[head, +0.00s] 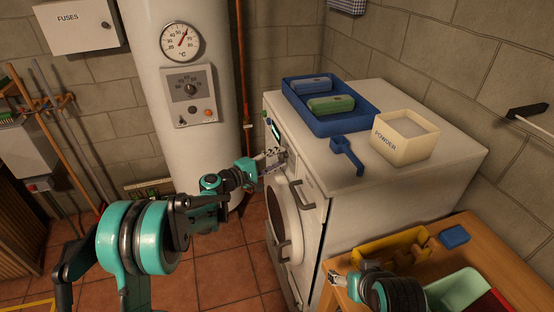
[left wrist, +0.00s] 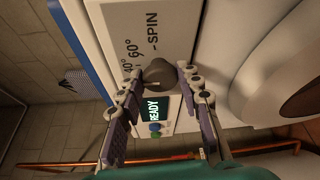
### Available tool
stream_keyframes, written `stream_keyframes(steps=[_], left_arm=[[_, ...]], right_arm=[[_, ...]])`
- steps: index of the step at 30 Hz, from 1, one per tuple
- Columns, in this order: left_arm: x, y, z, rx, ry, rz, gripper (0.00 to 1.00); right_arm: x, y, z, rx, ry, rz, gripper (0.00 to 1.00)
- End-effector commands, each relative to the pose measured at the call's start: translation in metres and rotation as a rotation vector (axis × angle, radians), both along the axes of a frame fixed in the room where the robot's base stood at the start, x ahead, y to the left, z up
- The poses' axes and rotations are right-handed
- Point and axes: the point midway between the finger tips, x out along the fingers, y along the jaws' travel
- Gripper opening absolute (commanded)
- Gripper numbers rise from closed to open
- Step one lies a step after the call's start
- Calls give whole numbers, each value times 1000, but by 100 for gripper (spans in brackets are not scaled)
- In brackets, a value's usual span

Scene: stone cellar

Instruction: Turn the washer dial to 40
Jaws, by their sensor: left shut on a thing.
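The washer (head: 345,190) is a white front-loader against the back wall. Its grey dial (left wrist: 160,74) shows in the left wrist view, beside printed marks 40°, 60° and "-SPIN". I cannot tell which mark the dial points to. My left gripper (head: 272,160) is at the washer's control panel. It is shut on the dial, with one finger on each side, as the left wrist view (left wrist: 161,76) shows. In the head view the gripper mostly hides the dial. A small display (left wrist: 154,109) reads "READY". My right gripper (head: 338,279) is over the bench, its jaws unclear.
A wooden bench (head: 478,240) with several items stands front right. A boiler (head: 187,110) stands left of the washer.

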Motion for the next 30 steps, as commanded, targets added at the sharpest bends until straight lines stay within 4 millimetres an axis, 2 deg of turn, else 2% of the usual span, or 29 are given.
stream_keyframes(steps=[7, 8, 9, 10, 20, 25, 30], left_arm=[[-1, -1, -1, 2, 0, -3, 6], [-1, -1, -1, 1, 1, -3, 43], [-1, -1, -1, 1, 1, -2, 53], [-1, -1, -1, 1, 1, -2, 56], [-2, 2, 0, 0, 1, 0, 56], [-16, 20, 2, 0, 2, 2, 56], [-40, 49, 4, 0, 2, 3, 56]], right_arm=[[0, 0, 0, 0, 0, 0, 72], [0, 0, 0, 0, 0, 0, 72], [0, 0, 0, 0, 0, 0, 72], [0, 0, 0, 0, 0, 0, 72], [0, 0, 0, 0, 0, 0, 72], [0, 0, 0, 0, 0, 0, 72], [0, 0, 0, 0, 0, 0, 72]])
